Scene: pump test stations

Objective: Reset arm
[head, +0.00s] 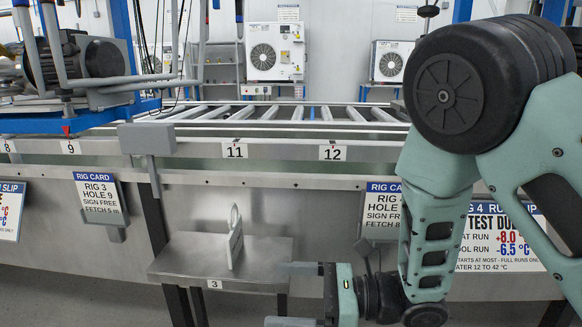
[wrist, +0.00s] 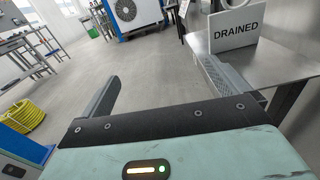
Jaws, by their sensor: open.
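My gripper (head: 290,295) is at the lower middle of the head view, its two fingers pointing left beside a small metal shelf (head: 190,258) marked 3. In the wrist view my gripper (wrist: 157,72) is open, with only grey floor between its fingers. A white sign with a loop handle (head: 236,243) stands upright on the shelf. In the wrist view the sign (wrist: 236,32) reads DRAINED and lies beyond the right finger, outside the jaws. I cannot tell whether that finger touches the shelf edge.
A long steel bench with a roller top (head: 290,115) runs behind the shelf. The wrist view shows open floor (wrist: 155,60), a yellow hose coil (wrist: 25,112) and a fan unit (wrist: 127,12).

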